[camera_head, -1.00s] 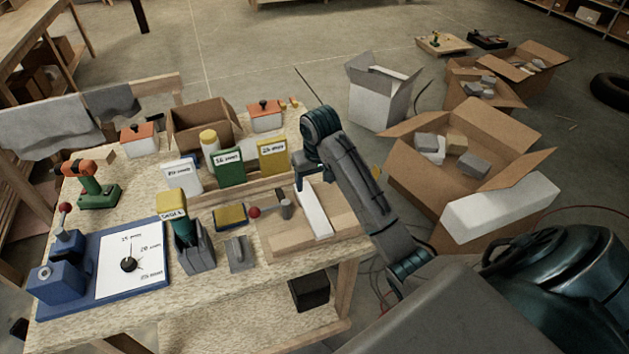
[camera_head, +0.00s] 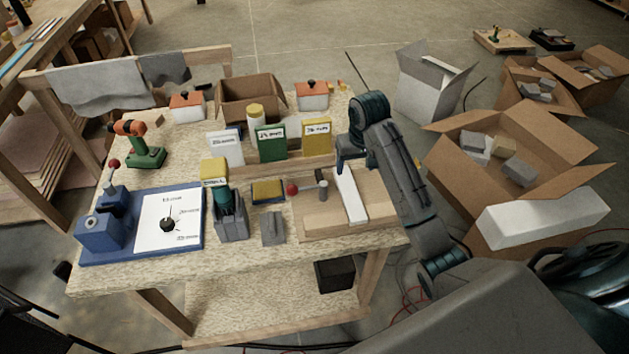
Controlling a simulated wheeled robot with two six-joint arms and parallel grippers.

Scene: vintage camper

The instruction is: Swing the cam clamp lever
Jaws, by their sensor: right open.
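The cam clamp lever has a red ball (camera_head: 292,188) at its left end and meets a grey upright post (camera_head: 322,189) at its right. It lies roughly level, pointing left, over a pale wooden board (camera_head: 318,226). A long white bar (camera_head: 351,196) lies on the board just right of the post. My right gripper (camera_head: 344,166) is open and points down above the far end of the white bar, behind and right of the post. It appears apart from the lever; its fingertips are small and hard to make out. My left gripper is out of view.
Several cards stand behind the board, including a green one (camera_head: 271,143) and a yellow one (camera_head: 317,138). A blue fixture (camera_head: 98,232) with another red-knobbed lever (camera_head: 113,164) is at the left. A yellow-topped block (camera_head: 268,190) sits left of the red ball. Open cartons lie right.

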